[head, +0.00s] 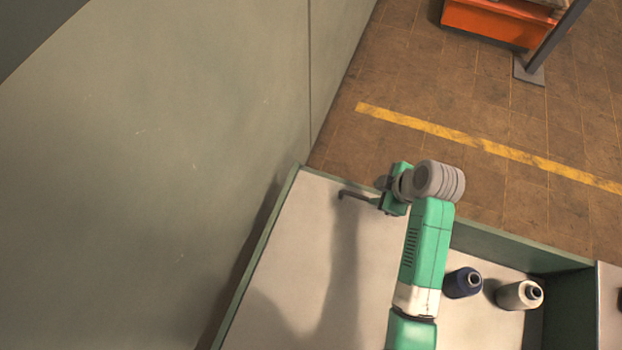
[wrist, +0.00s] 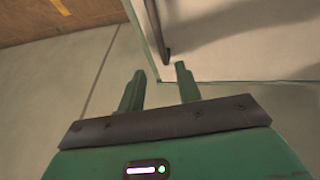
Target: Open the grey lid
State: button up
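A pale grey panel (head: 300,240) with a green rim lies at the lower middle of the head view; I take it for the grey lid, though my arm and its shadow cover part of it. A dark bent handle (head: 354,195) shows near its far end, and also at the top of the wrist view (wrist: 155,30). My gripper (wrist: 160,72) has its two green fingers apart with nothing between them. The handle is just beyond the fingertips, apart from them as far as I can tell. In the head view my gripper (head: 395,201) is beside the handle, its fingertips unclear.
A dark blue spool (head: 462,283) and a pale spool (head: 518,295) stand right of my arm, inside green walls. A large grey-green wall (head: 150,180) fills the left. Brown tiled floor with a yellow line (head: 480,144) and an orange object (head: 490,22) lie beyond.

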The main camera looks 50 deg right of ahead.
aim_at(364, 198)
jog(key=b+x, duration=0.1)
jog(key=x, duration=0.1)
jog(key=s+b+x, duration=0.1)
jog(key=x, duration=0.1)
jog(key=b+x, duration=0.1)
jog(key=x, duration=0.2)
jog(key=shift+s+f, duration=0.2)
jog(key=shift+f, duration=0.1)
jog(key=shift+w+f, duration=0.3)
jog(key=shift+f, duration=0.1)
jog(key=shift+c, duration=0.4)
grip_shut()
